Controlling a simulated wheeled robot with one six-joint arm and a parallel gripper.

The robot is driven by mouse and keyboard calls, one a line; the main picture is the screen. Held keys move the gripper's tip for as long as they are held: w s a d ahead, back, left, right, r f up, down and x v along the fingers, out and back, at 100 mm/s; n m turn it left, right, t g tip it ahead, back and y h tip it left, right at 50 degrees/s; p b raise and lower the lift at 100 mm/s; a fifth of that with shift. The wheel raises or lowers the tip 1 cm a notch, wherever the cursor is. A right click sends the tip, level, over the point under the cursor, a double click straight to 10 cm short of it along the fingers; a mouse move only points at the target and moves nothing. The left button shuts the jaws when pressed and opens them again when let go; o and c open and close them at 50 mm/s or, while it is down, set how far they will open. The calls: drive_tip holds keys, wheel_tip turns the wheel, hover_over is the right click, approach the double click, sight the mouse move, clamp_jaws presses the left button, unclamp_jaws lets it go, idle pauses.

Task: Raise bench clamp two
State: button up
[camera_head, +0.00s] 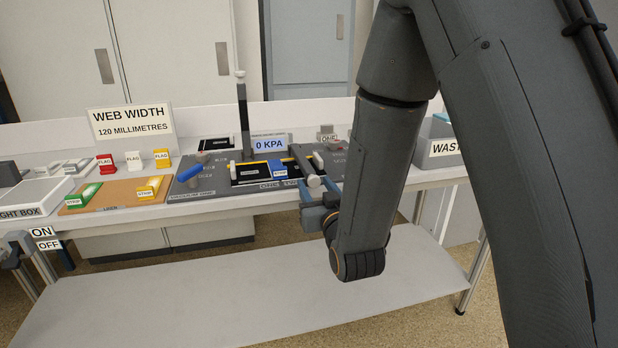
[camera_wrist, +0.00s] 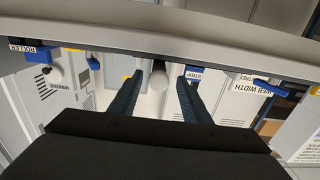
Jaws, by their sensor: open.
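A dark clamp lever (camera_head: 301,158) with a light grey cylindrical grip (camera_head: 314,181) lies lowered across the right part of the grey bench plate. I cannot read a number on it. A second dark lever (camera_head: 242,115) with a pale tip stands upright at the plate's middle. My gripper (camera_head: 312,199) is at the bench's front edge, close to the lowered lever's grip. In the wrist view, my open blue fingers (camera_wrist: 157,92) reach either side of a grey round grip end (camera_wrist: 158,72), with gaps visible. I cannot tell whether they touch it.
A blue STRIP piece (camera_head: 279,169) lies beside the lowered lever. A 0 KPA display (camera_head: 270,143) stands behind. A waste bin (camera_head: 440,146) is at right. The orange tray (camera_head: 118,194) and flag blocks (camera_head: 133,160) are at left.

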sight(310, 175)
drive_tip(key=shift+x, duration=3.05)
drive_tip(key=shift+d+f, duration=0.1)
clamp_jaws()
